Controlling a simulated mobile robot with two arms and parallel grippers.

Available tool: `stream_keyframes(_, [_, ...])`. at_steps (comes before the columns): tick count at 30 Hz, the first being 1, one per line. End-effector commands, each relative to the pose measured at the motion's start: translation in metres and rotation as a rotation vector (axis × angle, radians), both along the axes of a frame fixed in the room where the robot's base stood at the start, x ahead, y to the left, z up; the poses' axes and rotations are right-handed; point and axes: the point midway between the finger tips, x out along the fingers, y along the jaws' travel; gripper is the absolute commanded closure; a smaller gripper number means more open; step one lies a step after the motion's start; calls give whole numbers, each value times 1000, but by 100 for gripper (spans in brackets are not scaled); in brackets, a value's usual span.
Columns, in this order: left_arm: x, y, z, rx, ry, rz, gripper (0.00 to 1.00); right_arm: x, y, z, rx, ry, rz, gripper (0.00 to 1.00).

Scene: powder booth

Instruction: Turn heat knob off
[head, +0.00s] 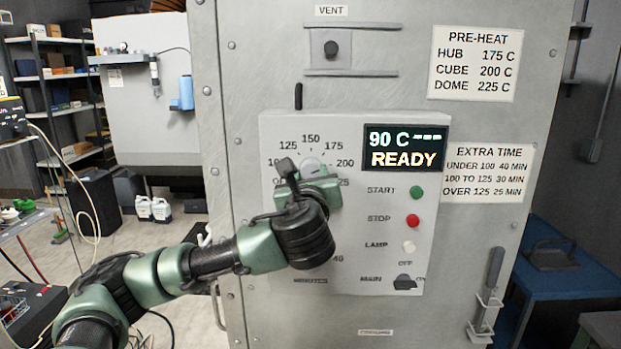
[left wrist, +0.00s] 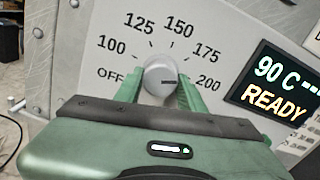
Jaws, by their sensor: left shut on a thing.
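The heat knob (left wrist: 160,75) is a round light-grey knob on the oven's control panel, ringed by OFF, 100, 125, 150, 175 and 200. Its dark pointer mark points right, toward 200. In the head view the knob (head: 311,166) is partly covered by my left gripper (head: 309,182). The left gripper (left wrist: 160,88) is shut on the knob, with one green finger on each side of it. The display (head: 404,149) reads 90 C and READY. My right gripper is in neither view.
Beside the knob are the green start button (head: 416,192), red stop button (head: 413,221), lamp (head: 408,247) and main switch (head: 405,283). My left arm covers the lower dial. A door handle (head: 487,290) is at right. Shelves (head: 60,100) stand at far left.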

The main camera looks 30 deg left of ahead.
Motion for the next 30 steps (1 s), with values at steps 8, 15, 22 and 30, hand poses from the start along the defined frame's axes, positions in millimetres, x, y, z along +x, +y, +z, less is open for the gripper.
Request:
stream_keyframes(8, [1, -1, -2, -225, -134, 0, 100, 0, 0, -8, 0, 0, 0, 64])
stream_keyframes(15, [1, -1, -2, -419, -254, 0, 100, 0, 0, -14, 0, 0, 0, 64])
stream_keyframes(22, [1, -2, -1, -606, -370, 1, 100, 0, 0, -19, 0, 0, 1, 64])
stream_keyframes(30, [1, -2, -1, -824, -504, 2, 100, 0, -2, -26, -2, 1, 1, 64])
